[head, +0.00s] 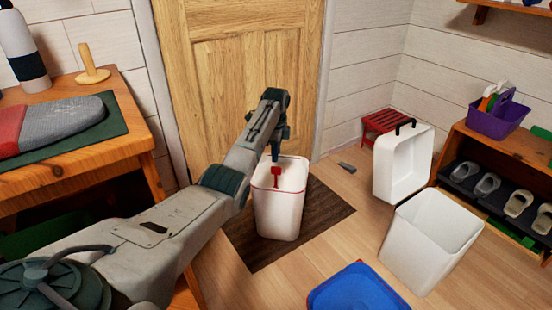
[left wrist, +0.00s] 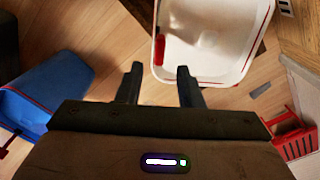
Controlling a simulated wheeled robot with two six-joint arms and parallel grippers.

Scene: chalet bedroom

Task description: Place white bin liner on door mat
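A white bin liner (head: 278,213) with a red rim line and a red handle stands upright on the dark brown door mat (head: 325,212), in front of the wooden door. My left gripper (head: 275,156) is over the liner's opening in the head view. In the left wrist view the two fingers of my left gripper (left wrist: 160,74) are apart with nothing between them. The white bin liner (left wrist: 205,48) lies beyond the fingertips there, its red handle by the left rim. My right gripper is in neither view.
A blue bin (head: 355,291) is at the bottom centre. A white bin (head: 425,245) and a white container with a black handle (head: 402,165) stand to the right. A red stool (head: 385,124) is behind. A wooden table (head: 130,140) is left.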

